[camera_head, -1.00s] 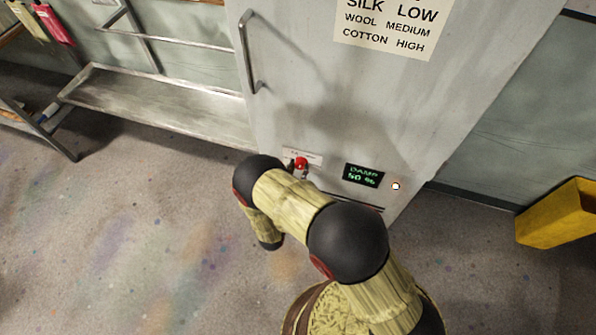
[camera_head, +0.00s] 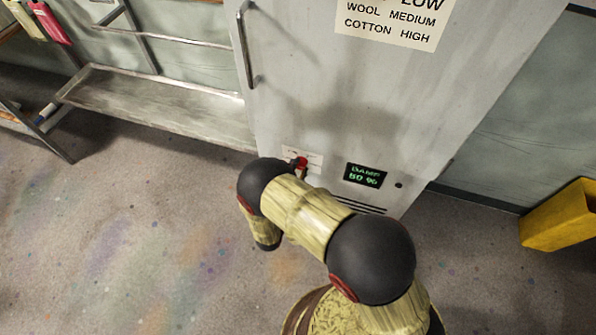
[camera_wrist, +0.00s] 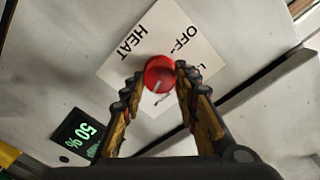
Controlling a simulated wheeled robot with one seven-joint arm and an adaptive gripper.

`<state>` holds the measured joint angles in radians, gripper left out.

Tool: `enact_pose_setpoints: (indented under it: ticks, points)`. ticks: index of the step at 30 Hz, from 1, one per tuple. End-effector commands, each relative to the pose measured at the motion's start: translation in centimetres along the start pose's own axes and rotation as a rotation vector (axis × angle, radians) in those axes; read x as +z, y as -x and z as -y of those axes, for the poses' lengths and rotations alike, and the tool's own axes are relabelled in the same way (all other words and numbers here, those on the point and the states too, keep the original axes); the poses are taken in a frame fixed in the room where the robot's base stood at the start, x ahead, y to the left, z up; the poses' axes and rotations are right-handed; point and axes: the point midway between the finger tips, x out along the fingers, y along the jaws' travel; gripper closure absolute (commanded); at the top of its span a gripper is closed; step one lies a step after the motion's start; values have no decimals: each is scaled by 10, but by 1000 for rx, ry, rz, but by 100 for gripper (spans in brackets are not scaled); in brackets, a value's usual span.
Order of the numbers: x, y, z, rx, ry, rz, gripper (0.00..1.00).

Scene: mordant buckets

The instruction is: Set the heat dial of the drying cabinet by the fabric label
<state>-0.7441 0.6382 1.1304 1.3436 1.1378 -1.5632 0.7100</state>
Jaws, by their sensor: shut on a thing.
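The red heat dial (camera_wrist: 159,72) sits on a white plate (camera_wrist: 125,52) marked HEAT and OFF, with other marks partly hidden. In the head view the dial (camera_head: 301,163) is low on the grey drying cabinet (camera_head: 330,110). My gripper (camera_wrist: 157,79) is shut on the dial, one finger on each side. A pale line shows on the dial; I cannot tell which setting it marks. A sign (camera_head: 392,22) on the door reads WOOL MEDIUM and COTTON HIGH; its cut-off top line ends in LOW. No fabric label on a cloth is readable.
A green display (camera_head: 365,175) reads 50 %, with a dark round indicator (camera_head: 398,185) beside it. The door handle (camera_head: 246,48) is above left. A metal shelf (camera_head: 150,105) stands left, a yellow bin (camera_head: 560,217) right. Open floor lies at lower left.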

Motion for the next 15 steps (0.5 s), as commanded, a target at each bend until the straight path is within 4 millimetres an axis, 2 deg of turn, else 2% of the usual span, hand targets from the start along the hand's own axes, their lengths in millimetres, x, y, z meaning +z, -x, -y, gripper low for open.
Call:
enact_pose_setpoints:
  ticks: [15]
  points:
    - [2, 0, -2, 17, -444, 17, 95]
